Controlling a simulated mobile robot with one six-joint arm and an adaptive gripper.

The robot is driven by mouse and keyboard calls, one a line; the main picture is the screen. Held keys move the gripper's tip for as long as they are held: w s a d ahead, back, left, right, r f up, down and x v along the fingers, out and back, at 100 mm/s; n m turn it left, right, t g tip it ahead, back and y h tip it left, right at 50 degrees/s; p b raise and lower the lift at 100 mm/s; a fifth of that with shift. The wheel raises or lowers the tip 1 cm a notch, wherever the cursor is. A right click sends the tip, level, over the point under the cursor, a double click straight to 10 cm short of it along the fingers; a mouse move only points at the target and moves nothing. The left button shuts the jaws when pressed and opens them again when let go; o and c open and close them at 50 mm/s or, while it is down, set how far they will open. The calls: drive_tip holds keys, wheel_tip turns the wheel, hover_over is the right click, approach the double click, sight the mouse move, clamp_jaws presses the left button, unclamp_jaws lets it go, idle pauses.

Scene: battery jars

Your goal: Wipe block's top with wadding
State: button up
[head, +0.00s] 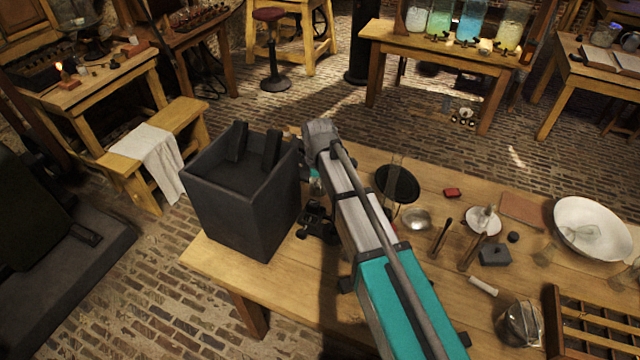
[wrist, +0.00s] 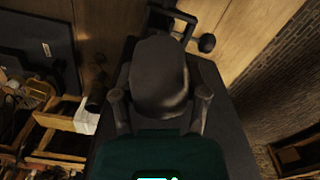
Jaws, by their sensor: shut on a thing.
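My gripper (head: 317,220) is low over the left part of the wooden table, just right of a large black box, and partly hidden by my arm. In the wrist view my gripper (wrist: 159,105) is shut on a dark grey, rounded pad (wrist: 160,72), which looks like the wadding. A broad dark surface (wrist: 232,125) lies behind it; I cannot tell whether they touch. The large black box (head: 235,215) has a recessed top with two upright dark pieces. A small dark grey block (head: 495,256) lies farther right on the table. I cannot tell which is the task's block.
On the table are a black round dish (head: 397,183), a metal bowl (head: 416,219), a small red piece (head: 452,192), a white saucer (head: 474,226), a white basin (head: 585,245) and a slotted wooden rack (head: 558,325). Glassware stands at the right. The table's front-left corner is clear.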

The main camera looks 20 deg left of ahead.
wheel_tip(320, 180, down, 6)
drive_tip(key=b, duration=0.5)
drive_tip(key=shift+w+a+r, duration=0.1)
drive_tip(key=shift+a+r, duration=0.15)
drive_tip(key=shift+a, duration=1.45)
drive_tip(key=shift+d, duration=1.5)
drive_tip(key=shift+d+r+p, duration=0.35)
drive_tip(key=shift+r+p, duration=0.35)
drive_tip(key=shift+p, duration=0.1)
wheel_tip(320, 180, up, 6)
drive_tip(key=p, duration=0.6)
drive_tip(key=shift+a+r, duration=0.1)
drive_tip(key=shift+f, duration=0.2)
drive_tip(key=b, duration=0.6)
hover_over(317, 204)
drive_tip(key=shift+d+f, duration=0.2)
drive_tip(key=shift+f, duration=1.25)
drive_tip(key=shift+d+f, duration=0.15)
drive_tip(key=shift+f, duration=1.25)
